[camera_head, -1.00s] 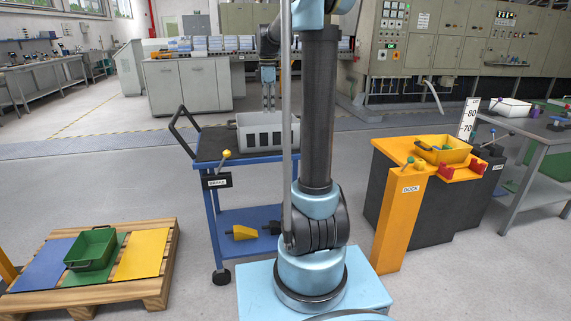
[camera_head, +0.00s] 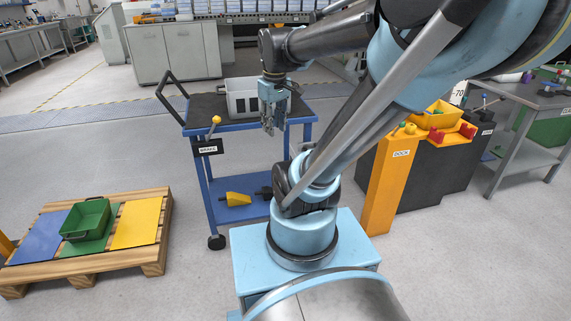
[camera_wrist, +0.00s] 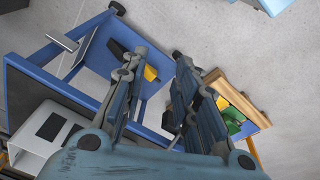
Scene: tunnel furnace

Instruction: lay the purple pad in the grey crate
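The grey crate (camera_head: 242,97) stands on the top shelf of the blue cart (camera_head: 207,130). Its slotted side faces me, partly covered by my gripper. The crate also shows at the lower left of the wrist view (camera_wrist: 42,135). My gripper (camera_head: 269,131) hangs fingers-down at the near right side of the crate. In the wrist view its two fingers (camera_wrist: 160,80) stand apart with nothing between them. I cannot clearly make out the purple pad. A small purple thing (camera_head: 527,77) shows on the right-hand table, too small to identify.
A wooden pallet (camera_head: 154,267) with blue, green and yellow mats and a green bin (camera_head: 88,219) lies at the left. The orange dock (camera_head: 392,185) with a yellow bin (camera_head: 436,115) stands right. Grey floor is clear between pallet and cart.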

